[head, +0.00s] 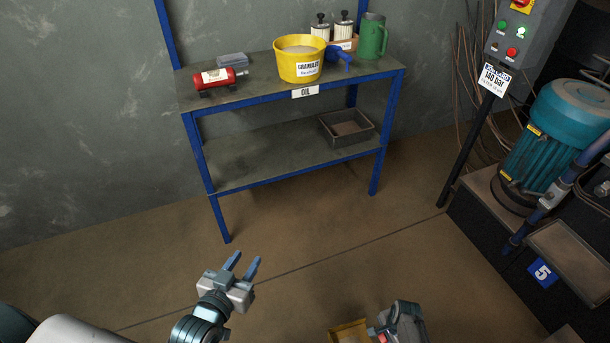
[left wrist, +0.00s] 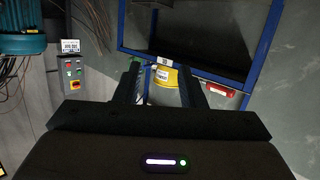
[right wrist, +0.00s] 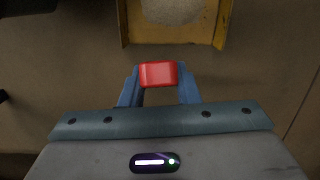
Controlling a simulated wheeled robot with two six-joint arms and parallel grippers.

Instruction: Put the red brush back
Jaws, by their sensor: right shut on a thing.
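My right gripper (right wrist: 159,82) is shut on a red block-shaped thing, which I take to be the red brush (right wrist: 158,73). Only its red top shows between the fingertips; bristles are hidden. In the head view a red bit of the brush (head: 382,338) shows at the bottom edge, beside my right gripper's body. A yellow tray (right wrist: 124,33) with pale grainy stuff in it lies just beyond the brush; it also shows in the head view (head: 362,324). My left gripper (head: 243,262) is open and empty above the floor, in front of the bench.
A blue-framed bench (head: 250,92) by the wall bears a yellow bucket (head: 300,70), a red cylinder (head: 218,79), a green jug (head: 372,38) and a grey tray (head: 347,141) on its lower shelf. A teal motor (head: 560,130) stands right. The middle floor is clear.

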